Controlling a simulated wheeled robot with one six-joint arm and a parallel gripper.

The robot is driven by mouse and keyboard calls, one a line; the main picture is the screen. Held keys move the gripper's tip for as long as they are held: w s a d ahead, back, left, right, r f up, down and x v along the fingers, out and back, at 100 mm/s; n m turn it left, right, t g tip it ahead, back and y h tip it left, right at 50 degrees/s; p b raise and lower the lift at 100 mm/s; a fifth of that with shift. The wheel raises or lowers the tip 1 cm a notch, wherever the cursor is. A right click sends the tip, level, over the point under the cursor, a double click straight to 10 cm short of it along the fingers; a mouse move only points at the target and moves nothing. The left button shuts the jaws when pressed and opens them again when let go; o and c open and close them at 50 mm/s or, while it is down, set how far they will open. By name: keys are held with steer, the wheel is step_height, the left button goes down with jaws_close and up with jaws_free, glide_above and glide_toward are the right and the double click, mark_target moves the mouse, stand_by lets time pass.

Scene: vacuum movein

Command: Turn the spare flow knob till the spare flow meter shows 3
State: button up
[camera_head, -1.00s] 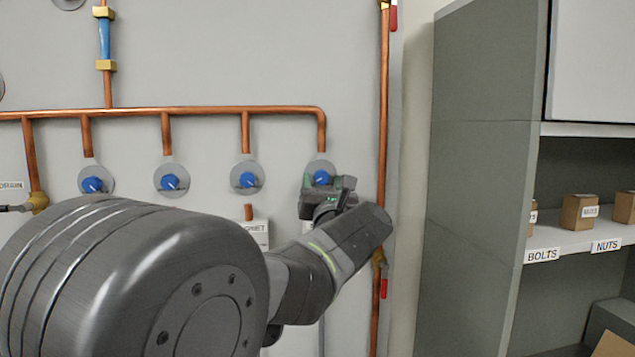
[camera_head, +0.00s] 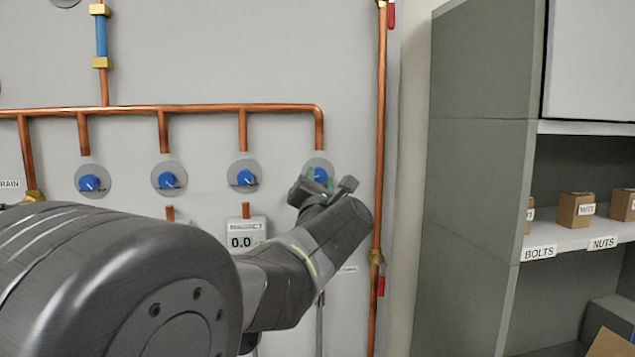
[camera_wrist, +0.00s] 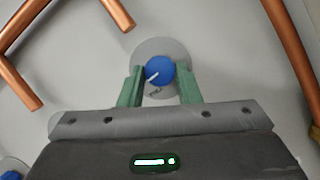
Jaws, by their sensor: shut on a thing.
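A blue knob (camera_head: 319,176) with a white pointer line sits on a round grey plate at the right end of the row of knobs. In the wrist view the same knob (camera_wrist: 160,71) lies between the green fingers of my gripper (camera_wrist: 160,82). My gripper (camera_head: 318,182) is shut on this knob. Its label and any meter below it are hidden behind my arm in the head view. A meter (camera_head: 242,242) reading 0.0 shows under the knob to its left; its label is too small to read surely.
Other blue knobs (camera_head: 245,178) sit in a row to the left under a copper pipe (camera_head: 200,108). A vertical copper pipe (camera_head: 379,130) runs close to the right of my gripper. A grey shelf unit (camera_head: 478,150) stands further right.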

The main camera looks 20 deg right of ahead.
steer(key=o, duration=1)
steer(key=shift+c, duration=0.2)
steer(key=shift+s, duration=0.1)
steer(key=b+v, duration=0.3)
steer(key=v, duration=1)
steer(key=shift+s+f, duration=0.15)
steer(key=shift+s, duration=0.2)
steer(key=shift+w, duration=0.15)
steer(key=p+x, duration=0.3)
steer(key=x, duration=1)
steer(key=shift+w, duration=0.3)
steer(key=shift+n, duration=0.3)
